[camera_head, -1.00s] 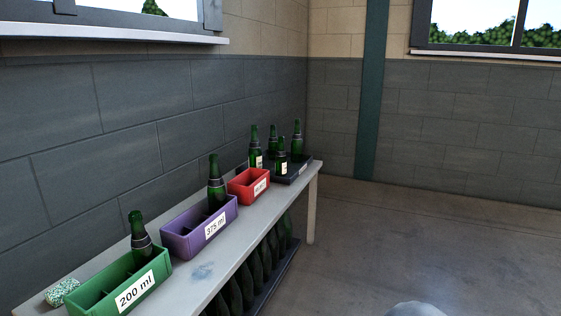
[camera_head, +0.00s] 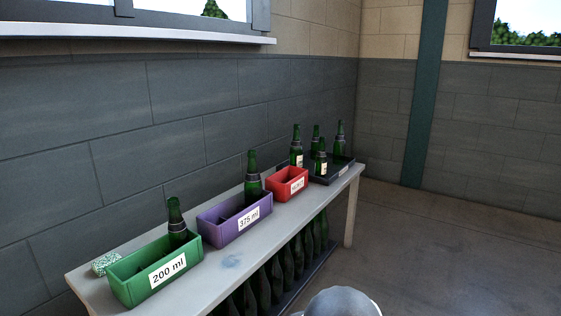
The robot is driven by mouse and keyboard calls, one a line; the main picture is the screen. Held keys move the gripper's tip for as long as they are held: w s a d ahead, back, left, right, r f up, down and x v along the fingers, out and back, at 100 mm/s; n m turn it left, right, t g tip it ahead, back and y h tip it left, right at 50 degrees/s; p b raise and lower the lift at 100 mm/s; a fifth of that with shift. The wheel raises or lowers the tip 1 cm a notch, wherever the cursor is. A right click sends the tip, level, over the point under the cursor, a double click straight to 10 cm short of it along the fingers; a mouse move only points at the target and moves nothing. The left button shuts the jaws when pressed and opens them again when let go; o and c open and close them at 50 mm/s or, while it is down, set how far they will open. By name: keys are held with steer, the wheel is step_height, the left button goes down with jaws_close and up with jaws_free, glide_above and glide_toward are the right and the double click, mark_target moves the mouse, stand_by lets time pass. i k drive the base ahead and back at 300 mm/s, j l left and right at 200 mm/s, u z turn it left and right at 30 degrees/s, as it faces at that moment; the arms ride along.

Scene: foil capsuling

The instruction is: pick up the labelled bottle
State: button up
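Several dark green bottles stand at the far end of the bench. Two show a pale label low on the body: the front bottle (camera_head: 321,158) at the black tray (camera_head: 330,180), and the bottle (camera_head: 296,148) behind the red box. Two more bottles, one behind the front bottle (camera_head: 316,134) and one at the right (camera_head: 340,136), stand at the tray; their lower parts are partly hidden or too small to read. One bottle (camera_head: 177,222) stands in the green box and another (camera_head: 252,178) in the purple box. My gripper is not in view.
The pale bench (camera_head: 213,278) runs along the grey wall. On it are a green "200 ml" box (camera_head: 128,287), a purple "375 ml" box (camera_head: 220,234), a red box (camera_head: 283,195) and a speckled item (camera_head: 105,264). Several bottles fill the shelf below. Floor at right is clear.

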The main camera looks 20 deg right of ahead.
mark_target(321, 157)
steer(key=i+l+u, duration=0.25)
steer(key=l, duration=0.2)
steer(key=i+l+u, duration=0.1)
steer(key=l+u, duration=0.15)
steer(key=l, duration=0.2)
steer(key=i+l+u, duration=0.1)
steer(key=l+u, duration=0.15)
steer(key=l, duration=0.2)
steer(key=i+l+u, duration=0.1)
steer(key=l+u, duration=0.15)
steer(key=l, duration=0.25)
